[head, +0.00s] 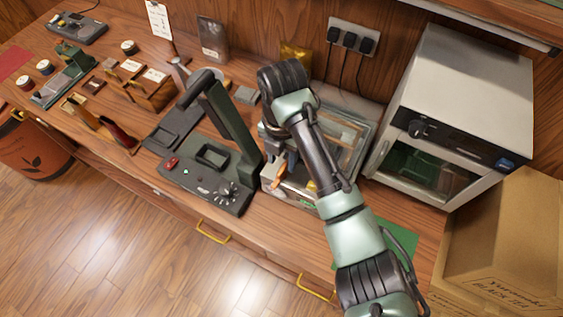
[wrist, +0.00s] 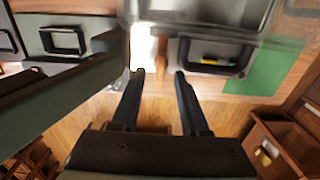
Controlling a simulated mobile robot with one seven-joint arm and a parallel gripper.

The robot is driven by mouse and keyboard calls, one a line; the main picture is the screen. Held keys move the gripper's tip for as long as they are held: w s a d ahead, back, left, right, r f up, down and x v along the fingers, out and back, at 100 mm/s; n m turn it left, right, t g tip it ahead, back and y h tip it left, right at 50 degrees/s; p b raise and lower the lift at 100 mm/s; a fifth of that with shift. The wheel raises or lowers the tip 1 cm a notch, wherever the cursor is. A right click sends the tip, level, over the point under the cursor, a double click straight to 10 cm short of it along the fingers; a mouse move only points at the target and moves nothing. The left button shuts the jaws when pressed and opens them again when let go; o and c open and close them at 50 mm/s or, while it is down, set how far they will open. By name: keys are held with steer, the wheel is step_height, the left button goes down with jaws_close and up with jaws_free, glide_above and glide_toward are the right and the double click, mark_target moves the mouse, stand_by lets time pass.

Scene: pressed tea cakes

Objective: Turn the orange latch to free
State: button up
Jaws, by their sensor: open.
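The orange latch (head: 278,182) is on the front of a clear-sided box-shaped device (head: 358,157) on the counter, partly hidden by my gripper and arm in the head view. In the wrist view the latch (wrist: 162,54) is a small orange-brown bar, roughly lined up with the gap between my fingertips and just beyond them. My gripper (wrist: 159,74) is open, with two dark fingers apart and nothing held between them. I cannot tell whether a finger touches the latch. The latch's exact angle is unclear.
A dark press with a raised lever arm (head: 228,118) stands close on the left of the device; its lever shows large in the wrist view. A toaster-like oven (head: 447,110) stands to the right, a cardboard box (head: 505,240) beyond it. A green mat (head: 400,240) lies on the counter.

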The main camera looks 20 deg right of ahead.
mark_target(282, 168)
steer(key=shift+s+f, duration=0.25)
steer(key=shift+f, duration=0.8)
steer(key=shift+w+f, duration=0.15)
steer(key=shift+f, duration=0.5)
jaws_close()
steer(key=shift+r, duration=0.1)
